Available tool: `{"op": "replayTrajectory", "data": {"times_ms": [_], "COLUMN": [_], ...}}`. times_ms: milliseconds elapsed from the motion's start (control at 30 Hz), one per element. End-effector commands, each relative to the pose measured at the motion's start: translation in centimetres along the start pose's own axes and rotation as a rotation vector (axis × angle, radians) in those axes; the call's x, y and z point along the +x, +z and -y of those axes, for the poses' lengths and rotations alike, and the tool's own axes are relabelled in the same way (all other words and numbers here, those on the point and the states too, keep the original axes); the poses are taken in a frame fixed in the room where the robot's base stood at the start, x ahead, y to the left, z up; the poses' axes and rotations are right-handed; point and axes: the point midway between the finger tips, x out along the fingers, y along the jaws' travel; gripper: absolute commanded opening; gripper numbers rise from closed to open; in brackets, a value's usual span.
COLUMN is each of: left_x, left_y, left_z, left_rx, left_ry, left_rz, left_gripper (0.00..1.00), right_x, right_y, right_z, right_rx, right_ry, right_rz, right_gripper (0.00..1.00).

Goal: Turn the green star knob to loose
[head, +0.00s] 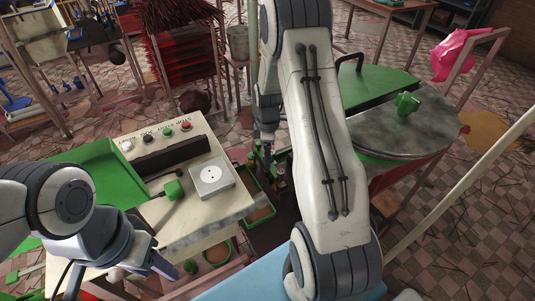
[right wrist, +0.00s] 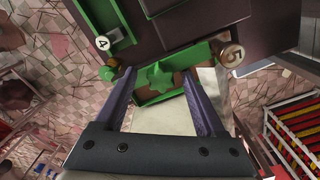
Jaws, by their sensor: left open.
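In the right wrist view a green star knob (right wrist: 160,76) lies ahead of my right gripper (right wrist: 159,88), centred between its two fingertips. The fingers are apart, one on each side of the knob. I cannot tell whether the knob sits between the tips or just beyond them, and no contact is clear. In the head view the right gripper is mostly hidden behind my right arm, near the dark machine. My left gripper (head: 160,264) is open at the lower left, by the front of the control panel, with nothing seen in it. Another green knob (head: 407,103) stands on the round grey lid.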

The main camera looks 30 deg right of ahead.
Motion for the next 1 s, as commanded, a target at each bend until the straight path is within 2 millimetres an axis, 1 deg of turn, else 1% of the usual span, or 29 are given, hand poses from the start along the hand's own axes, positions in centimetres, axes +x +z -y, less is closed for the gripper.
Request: {"op": "replayTrajectory", "data": {"times_ms": [167,267,367,600,700,833,1000], "left_x": [0.0,0.2,0.5,1.3,1.5,1.6,1.6], "left_y": [0.0,0.0,0.0,0.1,0.1,0.1,0.1], "left_z": [0.0,0.0,0.0,0.1,0.1,0.1,0.1], "left_rx": [0.000,0.000,0.000,0.000,0.000,0.000,0.000], "left_ry": [0.000,0.000,0.000,0.000,0.000,0.000,0.000], "left_rz": [0.000,0.000,0.000,0.000,0.000,0.000,0.000], "left_gripper": [0.50,0.50,0.50,0.50,0.50,0.50,0.50], "right_x": [0.0,-0.6,-2.1,-6.9,-8.6,-9.9,-10.4], "right_y": [0.0,0.0,0.0,0.0,0.0,0.0,0.0], "right_z": [0.1,0.0,-0.1,-0.1,-0.1,0.0,0.0], "right_rx": [0.000,0.000,0.000,0.000,0.000,0.000,0.000], "right_ry": [-0.001,0.001,0.004,0.004,0.004,0.001,-0.002], "right_rz": [0.000,0.000,-0.001,-0.001,-0.001,0.000,0.000], "right_gripper": [0.72,0.72,0.72,0.72,0.72,0.72,0.72]}}
